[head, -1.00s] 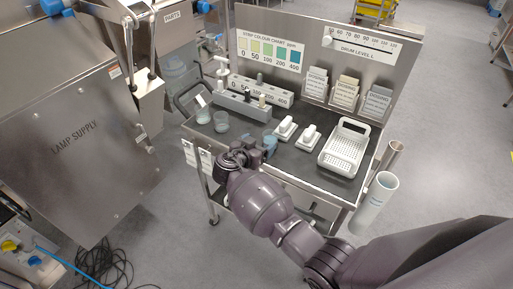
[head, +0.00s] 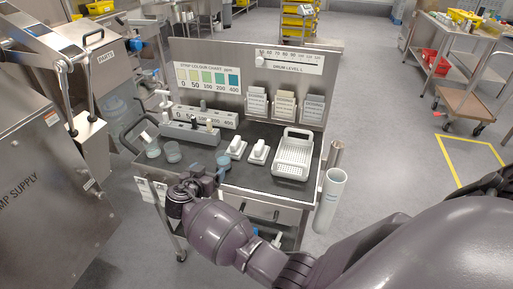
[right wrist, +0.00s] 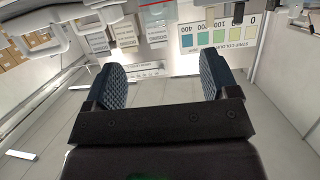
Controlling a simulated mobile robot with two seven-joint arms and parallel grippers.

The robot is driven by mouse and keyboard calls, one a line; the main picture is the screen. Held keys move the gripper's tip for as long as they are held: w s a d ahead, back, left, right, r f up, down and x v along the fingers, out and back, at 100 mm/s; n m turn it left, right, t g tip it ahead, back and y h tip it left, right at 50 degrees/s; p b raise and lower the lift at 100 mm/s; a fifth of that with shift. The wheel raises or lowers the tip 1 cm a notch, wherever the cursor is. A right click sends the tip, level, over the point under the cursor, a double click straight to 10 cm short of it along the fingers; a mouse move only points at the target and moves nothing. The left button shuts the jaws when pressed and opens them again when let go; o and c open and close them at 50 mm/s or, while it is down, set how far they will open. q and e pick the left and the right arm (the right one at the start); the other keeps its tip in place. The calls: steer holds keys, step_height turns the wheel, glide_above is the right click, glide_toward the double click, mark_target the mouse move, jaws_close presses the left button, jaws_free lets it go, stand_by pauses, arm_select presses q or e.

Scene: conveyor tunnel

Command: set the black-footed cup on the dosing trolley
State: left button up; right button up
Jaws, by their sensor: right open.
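The dosing trolley (head: 255,180) stands in the middle of the head view with a dark top. Two clear cups, one (head: 152,150) at the left edge and one (head: 173,152) beside it, stand on its left part. A bluish cup-like shape (head: 223,160) shows at my right gripper; I cannot tell whether it is a cup or a fingertip. No black foot can be made out on any of them. My right gripper (head: 214,174) is at the trolley's front edge. In the right wrist view it is open (right wrist: 164,80), with nothing visible between its fingers. My left gripper is out of view.
On the trolley are a grey rack (head: 190,132), two white dispensers (head: 237,148) and a white perforated basket (head: 292,158). A back panel (head: 340,60) carries a colour chart and card holders. A white tube (head: 330,200) hangs at the right. Steel cabinets stand left.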

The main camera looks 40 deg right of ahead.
steer(key=s+d+f+n+y, duration=0.4)
steer(key=s+f+n+y, duration=0.25)
steer(key=s+f, duration=0.6)
steer(key=s+r+n+t+y, duration=0.1)
steer(key=s+n+y, duration=0.1)
steer(key=s, duration=0.7)
steer(key=s+d+r+n+t+y, duration=0.1)
steer(key=s+r+n+y, duration=0.1)
steer(key=s, duration=0.7)
steer(key=shift+s+d+n+t+y, duration=0.25)
steer(key=shift+n+t+y, duration=0.05)
steer(key=shift+n+y, duration=0.05)
